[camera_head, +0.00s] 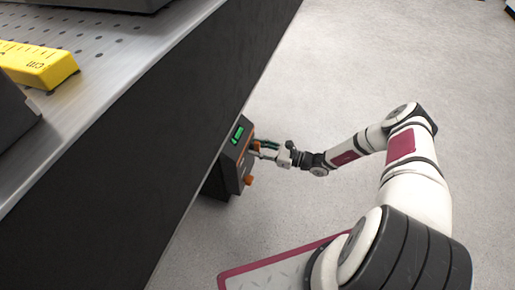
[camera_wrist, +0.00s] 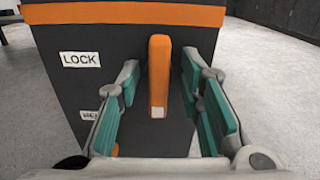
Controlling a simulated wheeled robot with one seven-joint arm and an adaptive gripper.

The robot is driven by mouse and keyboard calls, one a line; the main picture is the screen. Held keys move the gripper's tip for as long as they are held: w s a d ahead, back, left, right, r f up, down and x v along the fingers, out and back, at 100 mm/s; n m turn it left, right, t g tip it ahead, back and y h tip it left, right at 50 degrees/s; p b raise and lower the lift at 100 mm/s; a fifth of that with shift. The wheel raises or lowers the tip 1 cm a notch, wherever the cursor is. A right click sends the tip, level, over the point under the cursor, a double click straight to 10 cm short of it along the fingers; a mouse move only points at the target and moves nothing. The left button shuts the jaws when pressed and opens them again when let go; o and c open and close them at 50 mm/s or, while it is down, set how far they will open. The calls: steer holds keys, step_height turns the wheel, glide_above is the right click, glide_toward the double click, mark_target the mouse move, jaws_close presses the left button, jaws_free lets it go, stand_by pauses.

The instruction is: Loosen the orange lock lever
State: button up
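The orange lock lever (camera_wrist: 159,75) stands upright on the front of a dark box (camera_wrist: 85,35) with an orange band and a LOCK label (camera_wrist: 81,59). In the wrist view the lever is between the two teal finger pads of my gripper (camera_wrist: 162,112), with visible gaps on both sides. My gripper is open around it and does not appear to touch it. In the head view my gripper (camera_head: 264,149) is at the front of the dark box (camera_head: 232,158); the lever is hard to make out there.
The box is beside the dark side of a large bench (camera_head: 130,140). A yellow ruler block (camera_head: 38,64) lies on the perforated bench top. An orange knob (camera_head: 249,180) sits low on the box. The grey floor (camera_head: 300,60) to the right is clear.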

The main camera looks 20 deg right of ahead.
steer(key=v, duration=1.2)
steer(key=shift+r, duration=0.1)
stand_by(0.4)
